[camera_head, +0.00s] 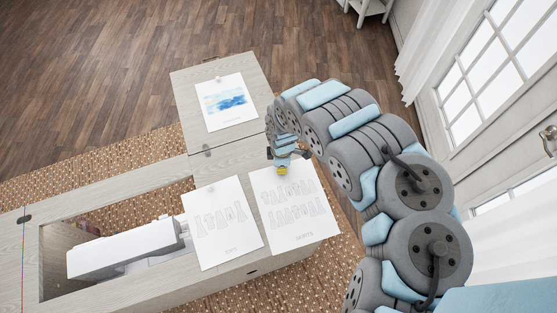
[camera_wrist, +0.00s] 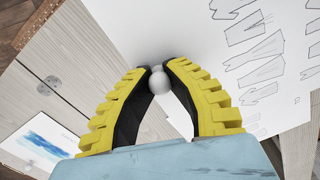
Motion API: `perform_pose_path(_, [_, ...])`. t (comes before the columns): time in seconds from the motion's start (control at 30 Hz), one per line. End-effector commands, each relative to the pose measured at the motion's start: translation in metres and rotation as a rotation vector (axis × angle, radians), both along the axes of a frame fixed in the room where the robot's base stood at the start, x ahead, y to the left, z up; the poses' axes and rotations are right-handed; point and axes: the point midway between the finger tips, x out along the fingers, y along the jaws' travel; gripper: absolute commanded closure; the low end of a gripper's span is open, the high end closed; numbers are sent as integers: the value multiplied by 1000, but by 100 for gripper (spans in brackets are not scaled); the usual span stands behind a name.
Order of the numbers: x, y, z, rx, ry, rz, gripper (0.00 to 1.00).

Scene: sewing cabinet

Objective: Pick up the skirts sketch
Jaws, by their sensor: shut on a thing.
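The skirts sketch (camera_head: 295,213) is a white sheet with rows of grey outline drawings, at the right end of the cabinet top in the head view. My gripper (camera_head: 283,171) is at its top edge. In the wrist view the yellow-and-black fingers of my gripper (camera_wrist: 160,74) close around a small white round knob (camera_wrist: 158,84) at the sheet's edge. The sketch's drawings (camera_wrist: 258,45) spread to the upper right there. I cannot tell whether the sheet is clear of the cabinet top.
A second sketch sheet (camera_head: 223,225) lies close on the left, with its own knob. A blue watercolor sheet (camera_head: 227,117) lies on the rear leaf. A white sewing machine (camera_head: 122,251) sits in the cabinet opening. The wooden cabinet (camera_head: 104,190) stands on a patterned rug (camera_head: 110,158).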

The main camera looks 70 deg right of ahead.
Motion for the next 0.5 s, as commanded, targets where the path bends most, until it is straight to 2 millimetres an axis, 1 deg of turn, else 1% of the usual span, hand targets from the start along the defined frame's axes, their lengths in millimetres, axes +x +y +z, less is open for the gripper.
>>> perform_pose_path(0.03, [-7,2,6,-3,5,-2,100])
perform_pose_path(0.5, [-32,33,24,-1,0,-1,100])
